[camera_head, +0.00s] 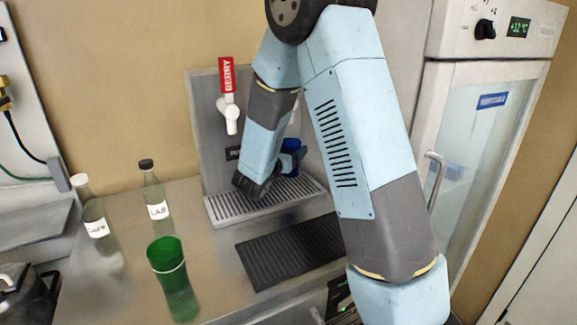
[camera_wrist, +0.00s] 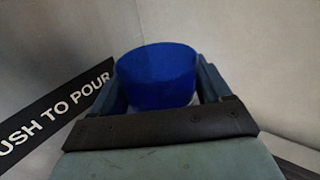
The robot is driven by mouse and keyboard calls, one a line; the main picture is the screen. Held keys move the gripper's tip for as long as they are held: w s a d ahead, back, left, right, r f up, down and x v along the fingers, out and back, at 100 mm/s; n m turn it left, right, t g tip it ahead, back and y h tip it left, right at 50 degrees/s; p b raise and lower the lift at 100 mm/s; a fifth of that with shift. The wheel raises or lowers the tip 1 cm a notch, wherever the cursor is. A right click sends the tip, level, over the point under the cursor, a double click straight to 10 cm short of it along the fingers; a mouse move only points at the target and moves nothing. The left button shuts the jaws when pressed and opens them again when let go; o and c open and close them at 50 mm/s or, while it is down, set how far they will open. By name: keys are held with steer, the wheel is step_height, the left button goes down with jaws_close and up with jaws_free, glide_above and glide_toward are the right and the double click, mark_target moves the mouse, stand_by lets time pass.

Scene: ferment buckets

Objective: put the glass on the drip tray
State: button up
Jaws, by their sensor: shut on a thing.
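A blue glass (camera_head: 291,144) shows partly behind my arm, over the back right of the drip tray (camera_head: 222,214). The tray is a metal grate below the tap. My gripper (camera_head: 290,160) is shut on the blue glass; in the wrist view the blue glass (camera_wrist: 158,77) sits between the two fingers, its rim facing up. The glass's base is hidden, so I cannot tell whether it touches the grate. A green glass (camera_head: 173,280) stands on the counter at the front left, apart from my gripper.
A tap with a red BERRY handle (camera_head: 227,75) stands left of my forearm. Two labelled bottles, one white-capped (camera_head: 94,222) and one black-capped (camera_head: 155,200), stand at left. A dark ribbed mat (camera_head: 285,253) lies before the tray. A glass-door fridge (camera_head: 475,150) stands right.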

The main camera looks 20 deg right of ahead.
steer(key=shift+w+d+f, duration=0.2)
steer(key=shift+w+f, duration=0.55)
steer(key=shift+f, duration=0.15)
steer(key=shift+w+d+f, duration=0.2)
steer(key=shift+w+f, duration=0.5)
steer(key=shift+f, duration=1.65)
steer(key=o, duration=1.1)
steer(key=shift+f, duration=0.1)
